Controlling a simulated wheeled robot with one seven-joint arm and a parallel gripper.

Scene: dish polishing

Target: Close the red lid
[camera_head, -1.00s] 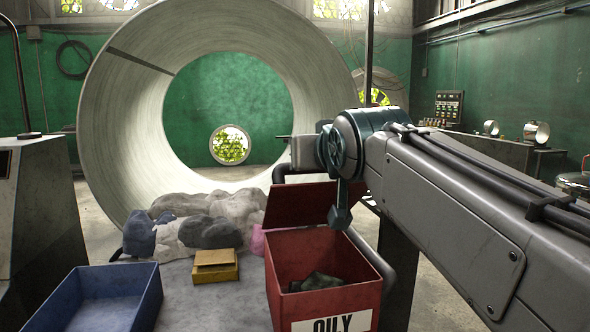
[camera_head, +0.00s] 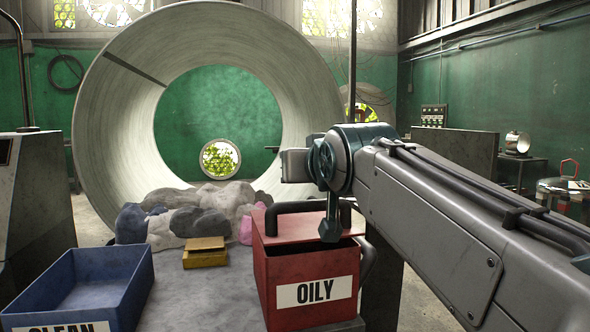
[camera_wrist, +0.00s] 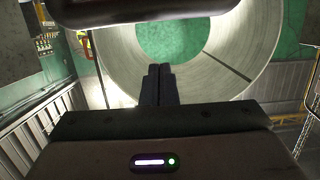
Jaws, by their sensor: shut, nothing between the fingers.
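A red bin (camera_head: 283,291) with a white "OILY" label stands at the front right of the grey table. Its red lid (camera_head: 287,230) slopes over the opening, with a dark gap showing below it at the front. A dark bar handle (camera_head: 296,207) runs along the lid's top. My gripper (camera_head: 272,149) is above and behind the lid in the head view, pointing toward the big drum. In the wrist view its dark fingers (camera_wrist: 158,84) are together and empty. A blurred dark bar crosses the top of that view; I cannot tell what it is.
A blue "CLEAN" bin (camera_head: 104,282) stands at the left. A small yellow box (camera_head: 205,255) and a heap of grey, blue and pink cloths (camera_head: 190,216) lie between the bins. A large pale drum (camera_head: 117,130) stands behind. Clear table lies between the bins.

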